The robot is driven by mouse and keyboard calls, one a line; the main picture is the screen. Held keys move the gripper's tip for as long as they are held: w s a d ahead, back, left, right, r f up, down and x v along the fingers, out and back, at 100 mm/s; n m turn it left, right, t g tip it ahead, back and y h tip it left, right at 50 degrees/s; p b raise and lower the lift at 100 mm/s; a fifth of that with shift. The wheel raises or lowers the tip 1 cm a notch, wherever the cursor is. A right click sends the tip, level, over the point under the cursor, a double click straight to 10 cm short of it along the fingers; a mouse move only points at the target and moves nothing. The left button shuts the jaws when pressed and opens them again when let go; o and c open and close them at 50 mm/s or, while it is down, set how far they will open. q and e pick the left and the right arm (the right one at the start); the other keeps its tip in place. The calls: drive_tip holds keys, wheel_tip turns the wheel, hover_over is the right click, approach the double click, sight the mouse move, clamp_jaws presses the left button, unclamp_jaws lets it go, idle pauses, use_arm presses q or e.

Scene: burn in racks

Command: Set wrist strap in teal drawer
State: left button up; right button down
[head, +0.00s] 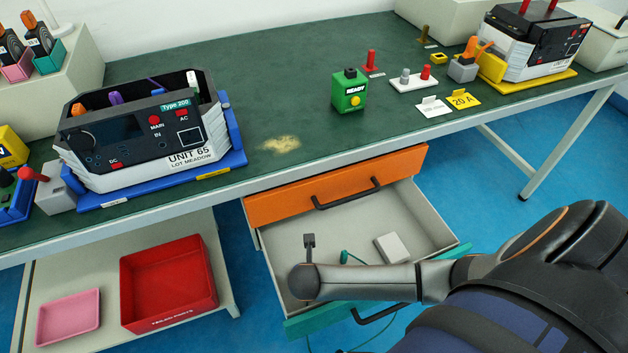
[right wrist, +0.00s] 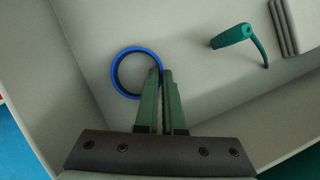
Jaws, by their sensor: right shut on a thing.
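The wrist strap (right wrist: 114,72), a blue ring-shaped band, shows in the right wrist view with its edge between the fingertips. My right gripper (right wrist: 161,76) is shut on it, over the pale drawer floor. In the head view my right arm reaches over the pulled-out teal drawer (head: 302,326); the fingers and the strap are hidden there by the wrist. Whether the strap touches the drawer floor I cannot tell. My left gripper is not in view.
The drawer holds a teal corded item (right wrist: 232,36) and a grey box (head: 391,248). The orange drawer front (head: 340,186) stands above, under the green bench (head: 290,80). A red tray (head: 168,283) and a pink tray (head: 68,316) lie on the lower shelf at left.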

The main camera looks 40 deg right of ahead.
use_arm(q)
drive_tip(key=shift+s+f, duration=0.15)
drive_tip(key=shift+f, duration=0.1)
use_arm(e)
drive_tip(key=c, duration=1)
unclamp_jaws()
drive_tip(key=shift+f, duration=0.1)
use_arm(q)
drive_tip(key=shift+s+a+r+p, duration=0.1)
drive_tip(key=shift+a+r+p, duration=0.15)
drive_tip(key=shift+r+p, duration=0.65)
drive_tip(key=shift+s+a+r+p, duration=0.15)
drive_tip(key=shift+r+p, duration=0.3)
drive_tip(key=shift+p, duration=0.75)
use_arm(e)
drive_tip(key=shift+v, duration=6.15)
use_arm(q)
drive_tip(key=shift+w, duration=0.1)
